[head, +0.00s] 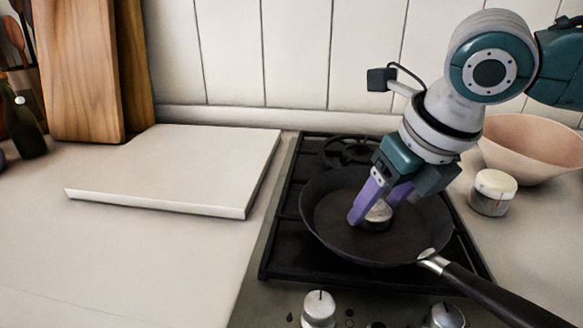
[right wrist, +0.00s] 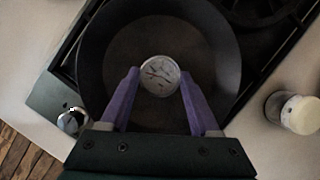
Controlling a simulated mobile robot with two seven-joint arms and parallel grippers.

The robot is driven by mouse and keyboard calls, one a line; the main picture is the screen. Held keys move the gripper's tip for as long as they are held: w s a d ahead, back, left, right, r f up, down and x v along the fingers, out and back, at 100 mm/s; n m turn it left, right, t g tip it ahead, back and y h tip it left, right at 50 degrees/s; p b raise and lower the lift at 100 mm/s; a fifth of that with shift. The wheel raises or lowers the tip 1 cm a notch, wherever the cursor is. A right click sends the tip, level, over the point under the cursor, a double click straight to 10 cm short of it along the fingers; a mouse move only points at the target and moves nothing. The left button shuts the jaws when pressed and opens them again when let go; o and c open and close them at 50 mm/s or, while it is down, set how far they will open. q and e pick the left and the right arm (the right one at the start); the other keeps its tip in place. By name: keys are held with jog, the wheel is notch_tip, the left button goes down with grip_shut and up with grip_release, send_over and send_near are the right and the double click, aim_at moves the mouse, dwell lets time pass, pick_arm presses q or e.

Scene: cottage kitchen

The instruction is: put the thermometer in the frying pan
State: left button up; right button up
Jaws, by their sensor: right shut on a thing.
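The thermometer (right wrist: 160,75) is a small round dial with a pale face, seen from above in the right wrist view. In the head view its silvery body (head: 378,214) shows low inside the dark frying pan (head: 330,235), near the pan's middle. My right gripper (head: 374,204) reaches down into the pan with its purple fingers shut on the thermometer, one on each side. I cannot tell whether the thermometer touches the pan's bottom. The frying pan stands on the stove, its handle pointing to the front right. My left gripper is not in view.
The black stove grate (head: 283,240) lies under the pan, with knobs (head: 319,308) in front. A lidded jar (head: 493,193) and a pinkish bowl (head: 535,150) stand at the right. A pale flat board (head: 175,165) lies at the left. The front left counter is clear.

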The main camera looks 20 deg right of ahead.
jog(key=shift+f, duration=0.1)
jog(key=o, duration=1.4)
jog(key=shift+r, duration=0.25)
jog(key=shift+p+v, duration=1.15)
jog(key=shift+v, duration=4.8)
